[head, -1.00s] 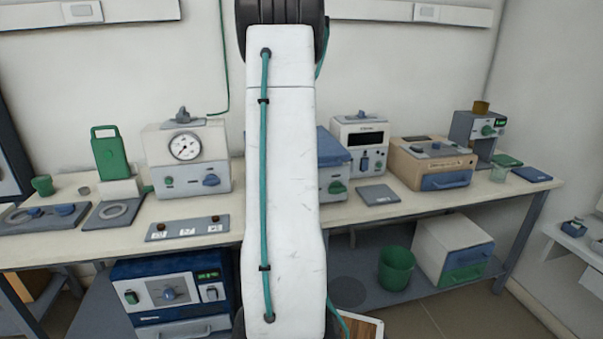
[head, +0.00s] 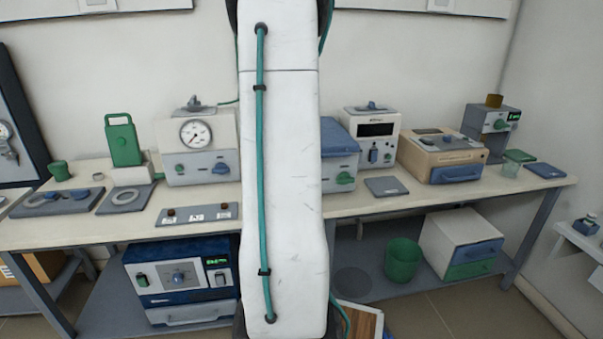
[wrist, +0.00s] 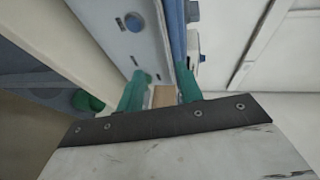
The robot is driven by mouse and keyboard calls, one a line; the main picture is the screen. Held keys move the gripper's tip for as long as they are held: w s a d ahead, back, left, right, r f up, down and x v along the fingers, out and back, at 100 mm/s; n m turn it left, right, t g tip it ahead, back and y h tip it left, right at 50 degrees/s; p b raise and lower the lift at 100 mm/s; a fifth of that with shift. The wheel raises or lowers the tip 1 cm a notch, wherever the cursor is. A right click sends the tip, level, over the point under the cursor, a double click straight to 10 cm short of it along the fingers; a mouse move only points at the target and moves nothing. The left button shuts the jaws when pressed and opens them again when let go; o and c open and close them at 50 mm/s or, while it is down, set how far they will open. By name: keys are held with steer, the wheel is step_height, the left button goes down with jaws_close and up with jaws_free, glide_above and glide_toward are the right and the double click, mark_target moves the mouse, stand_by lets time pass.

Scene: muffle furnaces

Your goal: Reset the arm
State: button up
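My gripper (wrist: 161,72) shows in the wrist view as two teal fingers standing apart in front of a dark mounting plate. A small tan patch shows between them, and I cannot tell whether it touches them. A pale panel with blue and dark fittings fills the view beyond the fingertips. In the head view my white arm stands upright across the middle and hides part of the bench; the gripper is not visible there.
A long bench (head: 360,208) carries a gauge unit (head: 197,165), a tan furnace (head: 440,160) and other devices. A blue furnace (head: 180,280), a green bucket (head: 403,262) and a white box (head: 462,240) stand on the lower shelf. A wall rises behind.

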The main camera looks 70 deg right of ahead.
steer(key=shift+r, duration=0.1)
stand_by(0.5)
steer(key=w+a+f+n+y, duration=0.1)
steer(key=a+f+n+y, duration=0.35)
steer(key=f, duration=0.25)
steer(key=w+a+r+n+t+y, duration=0.1)
steer(key=w+a+n+y, duration=0.3)
steer(key=a+n, duration=0.3)
steer(key=w+a+r+n+y, duration=0.1)
steer(key=w+a+n+y, duration=0.35)
steer(key=a, duration=0.45)
steer(key=s+a+r+n+y, duration=0.1)
steer(key=a+r+n, duration=0.4)
steer(key=a, duration=0.5)
steer(key=s+a+r+n+y, duration=0.1)
steer(key=s+a+r+n, duration=0.1)
steer(key=a+r+n, duration=0.4)
steer(key=s+a+r+n+g, duration=0.1)
steer(key=a+r+n, duration=0.4)
steer(key=a, duration=0.8)
steer(key=shift+s+a+r+n+y, duration=0.2)
steer(key=shift+s+a+n+y, duration=0.3)
steer(key=shift+n, duration=0.4)
steer(key=shift+s+d, duration=0.1)
steer(key=shift+d, duration=0.1)
